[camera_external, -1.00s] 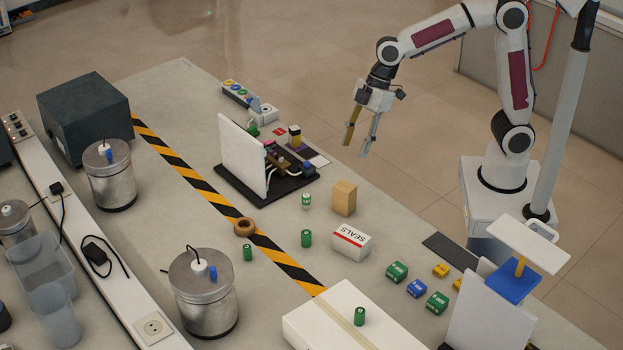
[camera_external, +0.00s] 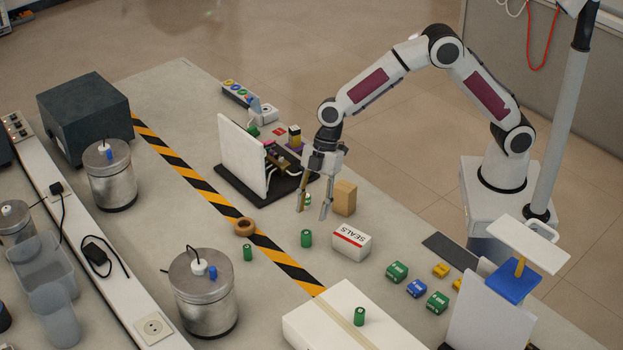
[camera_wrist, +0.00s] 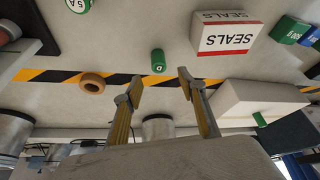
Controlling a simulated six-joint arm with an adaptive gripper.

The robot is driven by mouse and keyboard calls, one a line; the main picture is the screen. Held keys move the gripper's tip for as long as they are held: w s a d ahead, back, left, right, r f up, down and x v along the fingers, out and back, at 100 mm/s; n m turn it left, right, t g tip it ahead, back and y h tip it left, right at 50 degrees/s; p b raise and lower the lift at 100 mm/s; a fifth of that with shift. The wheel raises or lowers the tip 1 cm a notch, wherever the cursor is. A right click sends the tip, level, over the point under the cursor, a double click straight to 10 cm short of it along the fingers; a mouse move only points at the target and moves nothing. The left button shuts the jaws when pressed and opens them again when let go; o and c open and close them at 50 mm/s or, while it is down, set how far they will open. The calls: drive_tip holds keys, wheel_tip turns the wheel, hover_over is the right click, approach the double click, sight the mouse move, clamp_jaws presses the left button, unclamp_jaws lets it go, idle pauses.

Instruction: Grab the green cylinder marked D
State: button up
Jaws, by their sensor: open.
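A green cylinder (camera_wrist: 158,62) with what looks like a D on its end stands on the table between the wooden ring and the SEALS box. In the external view it appears to be the green cylinder (camera_external: 306,239) left of that box. My gripper (camera_external: 313,213) is open and empty, above the table and behind this cylinder. In the wrist view the cylinder shows just beyond the gap between my fingertips (camera_wrist: 160,78), apart from both.
The SEALS box (camera_external: 350,242) and a wooden block (camera_external: 345,198) stand right of my gripper. A wooden ring (camera_external: 244,227) lies by the striped strip. A white panel (camera_external: 242,155) on a dark base stands to the left. A metal jar (camera_external: 205,300) stands front left.

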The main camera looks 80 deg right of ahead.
sight(307, 232)
drive_tip(key=shift+w+a+f, duration=0.2)
drive_tip(key=shift+a+f, duration=0.05)
drive_tip(key=shift+f, duration=0.3)
drive_tip(key=shift+x, duration=1.3)
drive_tip(key=shift+f, duration=0.1)
drive_tip(key=shift+x, duration=2.5)
drive_tip(key=shift+c, duration=0.4)
clamp_jaws()
